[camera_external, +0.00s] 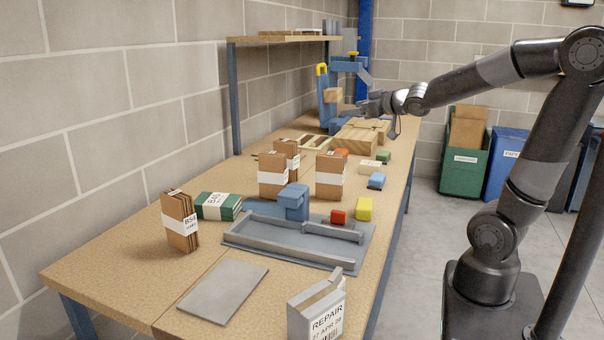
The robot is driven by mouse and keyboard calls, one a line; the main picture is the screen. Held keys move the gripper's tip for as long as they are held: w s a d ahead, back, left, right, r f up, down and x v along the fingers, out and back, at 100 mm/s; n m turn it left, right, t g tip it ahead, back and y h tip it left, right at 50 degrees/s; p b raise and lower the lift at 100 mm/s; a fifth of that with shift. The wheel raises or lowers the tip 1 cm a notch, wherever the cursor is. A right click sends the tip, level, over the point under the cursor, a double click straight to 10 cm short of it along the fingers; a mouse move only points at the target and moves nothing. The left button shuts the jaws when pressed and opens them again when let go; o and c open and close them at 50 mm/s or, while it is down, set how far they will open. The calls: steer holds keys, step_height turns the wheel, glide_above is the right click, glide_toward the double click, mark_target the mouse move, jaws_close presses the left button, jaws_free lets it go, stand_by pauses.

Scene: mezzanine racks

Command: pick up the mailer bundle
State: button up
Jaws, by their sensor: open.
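Several brown cardboard bundles with white bands stand on the workbench; I cannot tell which one the task means by the mailer bundle. One bundle (179,221) stands upright at the near left. Another bundle (272,167) stands near the middle, with a similar one (291,149) close behind it. A further bundle (330,170) stands to their right. My gripper (366,106) is open, small in the view, and held above the far part of the bench by the wooden blocks. It is apart from all the bundles, and its fingertips are hard to make out.
The workbench (140,263) runs along a block wall. A green banded bundle (217,206), grey tray (290,246), grey plate (223,290) and REPAIR box (317,310) occupy its near half. Small coloured blocks lie right. A blue clamp stand (327,98) rises at the back.

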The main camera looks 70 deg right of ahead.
steer(key=s+d+f+n+t+y, duration=0.1)
steer(key=d+f+n+t+y, duration=0.25)
steer(key=y, duration=0.25)
glide_toward(328, 168)
steer(key=d, duration=0.1)
steer(key=d+f, duration=0.1)
steer(key=d, duration=0.1)
steer(key=shift+s+f+m+t+y, duration=0.1)
steer(key=shift+f+m+t+y, duration=0.05)
steer(key=shift+m+t+y, duration=0.15)
steer(key=shift+w+f, duration=0.1)
steer(key=shift+w, duration=0.15)
steer(key=w, duration=0.7)
steer(key=w+a, duration=0.1)
steer(key=w, duration=0.2)
steer(key=shift+w, duration=0.15)
steer(key=c, duration=1.1)
